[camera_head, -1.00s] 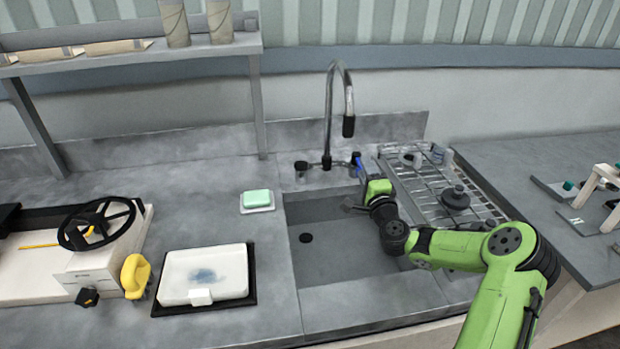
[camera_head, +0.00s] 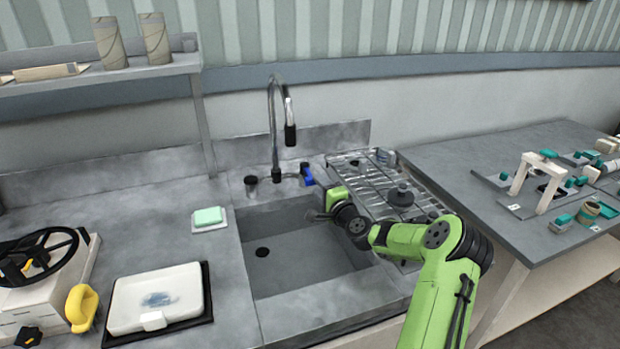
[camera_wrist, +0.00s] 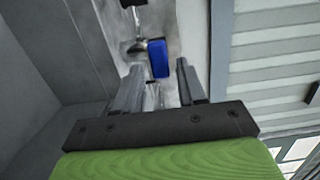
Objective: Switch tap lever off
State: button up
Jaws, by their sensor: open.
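The tap (camera_head: 274,125) is a tall grey gooseneck with a dark spout end, standing behind the sink. Its blue lever (camera_head: 307,175) is at the right side of the tap base. My gripper (camera_head: 319,185) reaches over the sink's back right corner, close to the lever. In the wrist view my gripper's two grey fingers (camera_wrist: 160,82) are apart with nothing held between them. The blue lever (camera_wrist: 158,58) shows there just beyond the fingertips, in line with the gap. Whether a finger touches it I cannot tell.
The sink (camera_head: 300,255) lies below my arm. A wire rack (camera_head: 375,185) with a dark round item is right of it. A green soap bar (camera_head: 208,216) and a white tray (camera_head: 155,298) are left. The wall is close behind the tap.

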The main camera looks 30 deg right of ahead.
aim_at(307, 175)
jog(key=w, duration=0.5)
jog(key=shift+w+d, duration=0.4)
grip_shut()
